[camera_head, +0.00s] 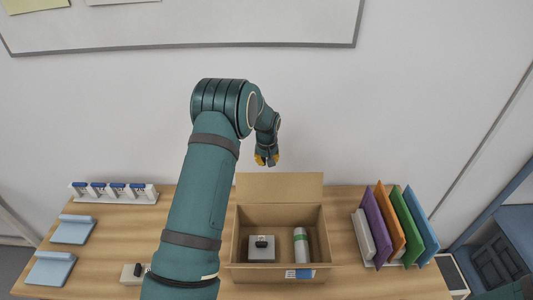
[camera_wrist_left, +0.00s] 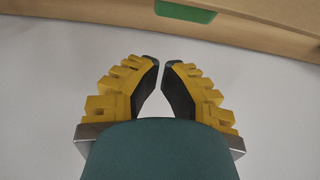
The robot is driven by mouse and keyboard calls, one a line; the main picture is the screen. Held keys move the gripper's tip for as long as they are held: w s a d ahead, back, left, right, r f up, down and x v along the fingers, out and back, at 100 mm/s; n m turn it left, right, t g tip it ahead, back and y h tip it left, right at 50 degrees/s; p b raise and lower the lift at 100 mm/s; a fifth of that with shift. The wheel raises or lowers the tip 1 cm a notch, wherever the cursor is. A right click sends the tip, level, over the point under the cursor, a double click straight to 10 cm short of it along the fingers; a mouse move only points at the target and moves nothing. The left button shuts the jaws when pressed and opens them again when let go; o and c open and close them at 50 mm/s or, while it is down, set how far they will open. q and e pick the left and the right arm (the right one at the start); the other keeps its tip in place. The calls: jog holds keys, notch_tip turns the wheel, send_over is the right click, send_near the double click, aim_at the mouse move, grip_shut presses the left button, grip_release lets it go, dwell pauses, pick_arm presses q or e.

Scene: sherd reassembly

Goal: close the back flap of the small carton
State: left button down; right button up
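The small carton (camera_head: 235,245) stands open on the table. Its back flap (camera_head: 280,187) stands up from the rear wall as a flat tan panel. My right gripper is not in view.
Coloured upright panels (camera_head: 393,228) stand right of the carton. A white rack with blue-topped items (camera_head: 115,192) and two light-blue pads (camera_head: 73,229) lie at left. A small white block (camera_head: 133,273) sits beside my left arm. The wall is close behind the table.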

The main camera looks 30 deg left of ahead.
aim_at(279, 186)
pick_arm(q)
jog(key=shift+s+d+f+p, duration=0.3)
jog(key=shift+s+d, duration=0.1)
jog(key=shift+s, duration=0.25)
jog(key=shift+s+d+f+p, duration=0.2)
jog(key=shift+s+d+f, duration=0.15)
jog(key=shift+s, duration=0.25)
jog(key=shift+r, duration=0.1)
